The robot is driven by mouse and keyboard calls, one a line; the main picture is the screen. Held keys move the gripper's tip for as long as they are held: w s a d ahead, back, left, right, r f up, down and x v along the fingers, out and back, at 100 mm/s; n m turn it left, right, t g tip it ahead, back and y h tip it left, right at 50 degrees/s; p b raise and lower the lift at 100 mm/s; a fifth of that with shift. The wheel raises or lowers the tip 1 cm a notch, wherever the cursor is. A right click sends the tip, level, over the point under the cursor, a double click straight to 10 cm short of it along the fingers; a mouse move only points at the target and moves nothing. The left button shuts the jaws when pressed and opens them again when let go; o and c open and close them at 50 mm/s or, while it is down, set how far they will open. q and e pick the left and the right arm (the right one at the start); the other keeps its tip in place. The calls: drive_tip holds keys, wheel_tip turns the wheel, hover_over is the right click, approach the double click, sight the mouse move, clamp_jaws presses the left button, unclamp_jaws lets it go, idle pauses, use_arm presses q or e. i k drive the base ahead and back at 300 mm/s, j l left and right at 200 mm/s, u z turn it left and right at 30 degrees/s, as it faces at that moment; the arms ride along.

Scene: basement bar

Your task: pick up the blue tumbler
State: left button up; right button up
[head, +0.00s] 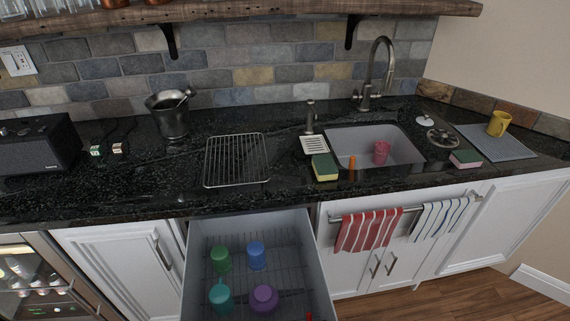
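A blue tumbler (256,255) stands in the open pull-out drawer (319,262) below the counter. It is in the back row, to the right of a green tumbler (221,260). A teal mug (220,297) and a purple mug (264,299) are in front of them in the same drawer. Neither of my grippers shows in the head view.
A wire rack (236,160) lies on the dark counter (120,188) above the drawer. A sink (345,145) holding a red cup (381,152) is to the right. A striped red towel (368,230) hangs on a rail right of the drawer.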

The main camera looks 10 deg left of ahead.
sight(256, 259)
drive_tip(key=j, duration=0.5)
drive_tip(key=k+j, duration=0.1)
drive_tip(key=j, duration=0.45)
drive_tip(key=j+z, duration=0.35)
drive_tip(key=k+j+z, duration=0.3)
drive_tip(key=j+z, duration=0.35)
drive_tip(key=z, duration=0.45)
drive_tip(key=u, duration=0.95)
